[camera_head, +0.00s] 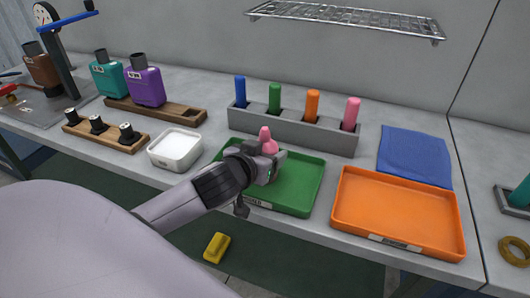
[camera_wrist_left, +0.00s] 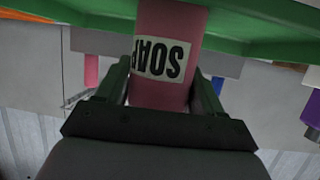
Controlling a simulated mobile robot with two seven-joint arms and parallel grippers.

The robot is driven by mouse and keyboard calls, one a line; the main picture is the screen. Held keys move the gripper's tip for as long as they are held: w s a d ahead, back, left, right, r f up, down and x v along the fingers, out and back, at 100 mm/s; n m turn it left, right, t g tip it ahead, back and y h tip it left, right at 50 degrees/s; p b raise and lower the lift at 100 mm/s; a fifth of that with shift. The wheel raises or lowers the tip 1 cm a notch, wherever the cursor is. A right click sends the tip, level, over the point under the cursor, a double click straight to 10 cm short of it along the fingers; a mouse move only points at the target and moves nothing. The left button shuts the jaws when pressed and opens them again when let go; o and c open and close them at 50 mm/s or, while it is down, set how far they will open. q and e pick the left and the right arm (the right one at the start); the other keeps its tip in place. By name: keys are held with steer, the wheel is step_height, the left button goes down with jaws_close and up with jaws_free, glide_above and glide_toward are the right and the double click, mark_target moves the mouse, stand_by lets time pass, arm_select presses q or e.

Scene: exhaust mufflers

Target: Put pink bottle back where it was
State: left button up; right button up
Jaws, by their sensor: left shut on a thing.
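A pink bottle (camera_head: 267,142) stands about upright over the green tray (camera_head: 301,190). Its rounded top shows in the head view; its lower part is hidden by my gripper. My left gripper (camera_head: 266,166) is shut on it. In the left wrist view, the two dark fingers of the left gripper (camera_wrist_left: 163,92) flank the pink bottle (camera_wrist_left: 170,25), and its white SOAP label appears upside down. The green tray (camera_wrist_left: 250,25) crosses the top of that view. I cannot tell whether the bottle touches the tray. My right gripper is not in view.
A grey rack (camera_head: 288,131) with blue, green, orange and pink sticks stands behind the tray. A white dish (camera_head: 176,150) is left; an empty orange tray (camera_head: 397,212) is right. A blue cloth (camera_head: 415,157) lies behind it. Teal and purple bottles stand on a wooden rack (camera_head: 180,114).

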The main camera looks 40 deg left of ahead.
arm_select(q)
steer(key=o, duration=1)
steer(key=shift+f, duration=0.1)
steer(key=shift+o, duration=0.2)
steer(key=shift+s+r, duration=0.15)
steer(key=shift+r, duration=0.1)
steer(key=p+v, duration=0.5)
steer(key=v, duration=0.6)
steer(key=shift+s+r, duration=0.2)
steer(key=shift+s, duration=0.1)
steer(key=shift+f, duration=0.1)
